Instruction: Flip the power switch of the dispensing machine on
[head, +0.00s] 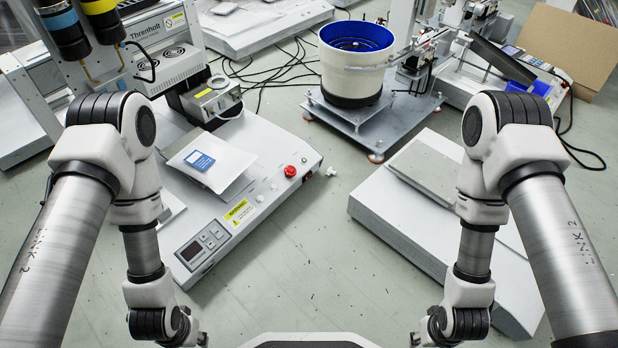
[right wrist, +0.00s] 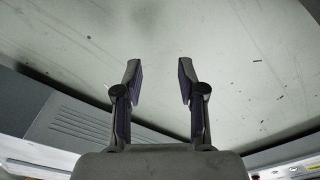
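The dispensing machine (head: 270,212) is a low white unit left of centre in the head view. My right gripper (right wrist: 159,82) is open and empty above the floor in the right wrist view. My left gripper's fingers are not visible; only my left arm shows, in front of the machine's left side.
A blue-lined bowl feeder (head: 355,75) stands on a grey plate behind the machine. A low white unit (head: 400,215) lies to the right, partly behind my right arm. Black cables (head: 285,65) cross the floor at the back. Bare floor (head: 310,250) separates the two units.

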